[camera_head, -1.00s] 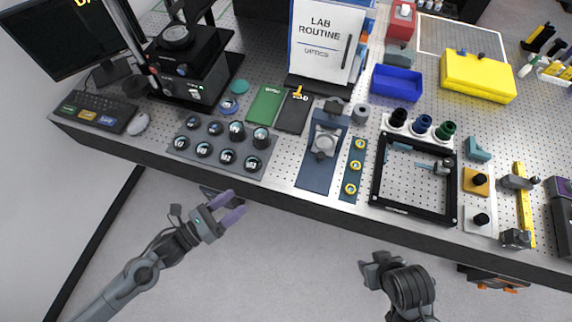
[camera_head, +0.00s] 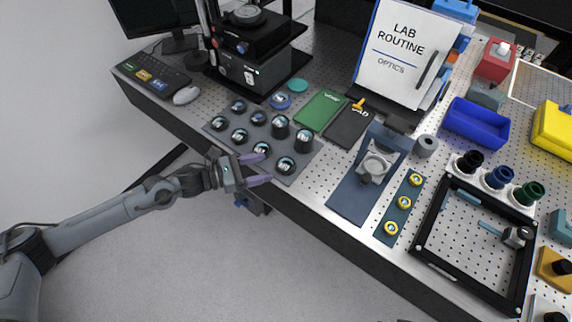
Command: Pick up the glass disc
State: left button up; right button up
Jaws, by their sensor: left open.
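Several round glass-topped pieces (camera_head: 262,149) in dark holders sit in two rows on a grey tray (camera_head: 303,164) at the bench's front left. Some holders stand taller than others. I cannot tell which is the named glass disc. My right gripper is out of view.
A black instrument (camera_head: 252,50) stands behind the tray. Green (camera_head: 320,110) and black (camera_head: 350,124) notebooks lie to its right, before an upright lab routine sign (camera_head: 400,50). A black frame (camera_head: 470,275) and a blue bin (camera_head: 476,125) are farther right. Open floor lies before the bench.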

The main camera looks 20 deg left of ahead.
aim_at(280, 165)
pick_arm(q)
jog(key=shift+f+x, duration=0.15)
jog(key=shift+x, duration=1.35)
jog(key=shift+f+x, duration=0.15)
jog(key=shift+x, duration=1.35)
jog(key=c, duration=0.7)
